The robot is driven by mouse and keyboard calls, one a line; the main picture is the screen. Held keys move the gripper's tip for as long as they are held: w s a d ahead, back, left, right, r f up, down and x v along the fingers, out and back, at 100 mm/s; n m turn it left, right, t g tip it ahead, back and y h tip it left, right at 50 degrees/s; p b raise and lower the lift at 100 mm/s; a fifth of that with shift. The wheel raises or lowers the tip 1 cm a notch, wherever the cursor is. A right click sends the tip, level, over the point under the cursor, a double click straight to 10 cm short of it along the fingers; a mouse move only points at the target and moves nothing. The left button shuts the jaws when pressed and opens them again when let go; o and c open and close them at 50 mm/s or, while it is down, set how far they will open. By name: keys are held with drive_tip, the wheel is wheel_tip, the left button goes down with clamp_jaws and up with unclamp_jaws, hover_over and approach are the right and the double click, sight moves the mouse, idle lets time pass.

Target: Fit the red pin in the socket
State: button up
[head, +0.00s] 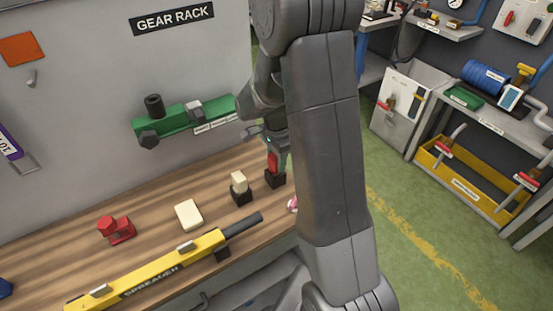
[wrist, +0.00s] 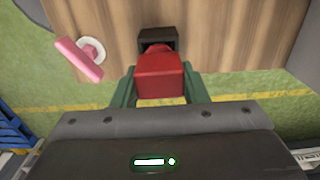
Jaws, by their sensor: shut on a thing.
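The red pin (wrist: 160,75) is held between the green fingers of my gripper (wrist: 160,95) in the wrist view. It also shows in the head view (head: 273,162), partly behind my arm. Its far end meets a black socket block (wrist: 157,38), which stands near the table's edge. In the head view the black socket (head: 275,179) is directly below the pin. I cannot tell how deep the pin sits in it. My gripper (head: 277,150) is shut on the pin and partly hidden by my arm.
A cream pin stands in another black block (head: 241,197) to the left. A cream block (head: 188,214), a red part (head: 116,229) and a yellow spreader bar (head: 160,268) lie on the wooden table (head: 70,262). A pink part (wrist: 78,58) is close by at the edge. A green rack (head: 170,120) is on the wall.

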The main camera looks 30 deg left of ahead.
drive_tip(key=shift+r, duration=0.25)
drive_tip(key=shift+r+p, duration=2.15)
drive_tip(key=shift+r, duration=0.8)
wheel_tip(320, 180, up, 5)
drive_tip(key=p, duration=0.3)
